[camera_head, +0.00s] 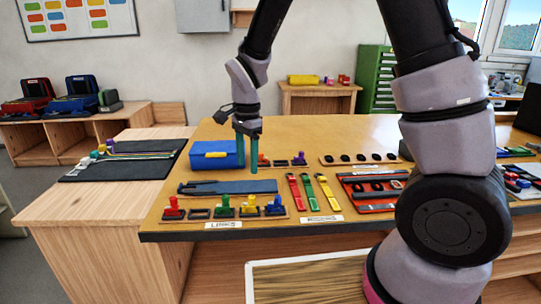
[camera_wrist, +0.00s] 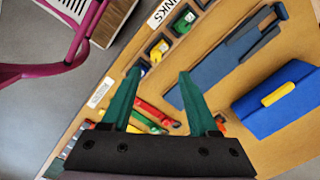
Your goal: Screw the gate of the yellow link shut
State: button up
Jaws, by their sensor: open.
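The yellow link (camera_head: 250,205) stands in the front row on the table, between a green link (camera_head: 224,206) and a blue link (camera_head: 275,205). It also shows in the wrist view (camera_wrist: 158,50), small, just beyond the fingertips. Its gate is too small to tell open from shut. My gripper (camera_head: 247,171) has two green fingers pointing down, spread apart with nothing between them. In the wrist view my gripper (camera_wrist: 158,74) is open over the table. It appears above the table and apart from the link.
A dark blue flat piece (camera_head: 228,187) lies behind the row. A blue box with a yellow handle (camera_head: 213,155) stands further back. Colored straps (camera_head: 312,192) lie to the right.

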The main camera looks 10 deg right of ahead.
aim_at(252, 197)
jog(key=f, duration=1)
jog(key=shift+d+f, duration=0.4)
grip_shut()
jog(key=m, duration=0.5)
jog(key=shift+m, duration=0.8)
